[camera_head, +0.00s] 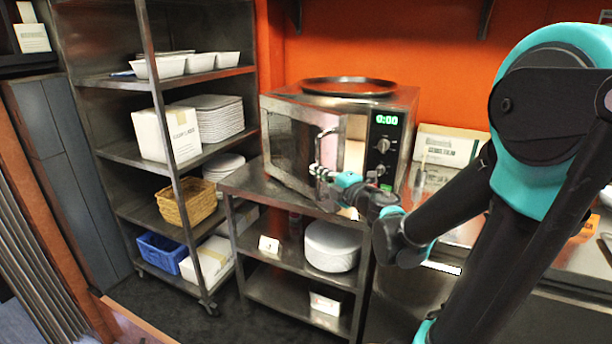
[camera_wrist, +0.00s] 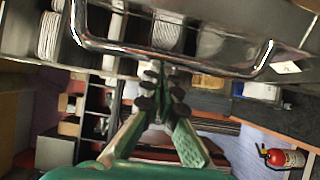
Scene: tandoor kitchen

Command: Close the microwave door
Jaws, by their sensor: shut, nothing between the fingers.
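The steel microwave (camera_head: 390,155) stands on a metal counter, with a green display and a dial on its right panel. Its door (camera_head: 290,140) appears ajar, with a gap showing between its handle side and the control panel. The door's metal handle (camera_head: 320,142) is a curved bar; it also crosses the top of the wrist view (camera_wrist: 165,58). My gripper (camera_head: 318,172) is in front of the door near the handle's lower end. In the wrist view its fingers (camera_wrist: 161,88) are together and empty, close to the bar. I cannot tell whether they touch it.
A round tray (camera_head: 348,86) lies on top of the microwave. A shelf rack (camera_head: 125,155) with dishes, boxes and baskets stands to the left. White boxes (camera_head: 448,147) stand behind on the right. A fire extinguisher (camera_wrist: 284,158) shows in the wrist view.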

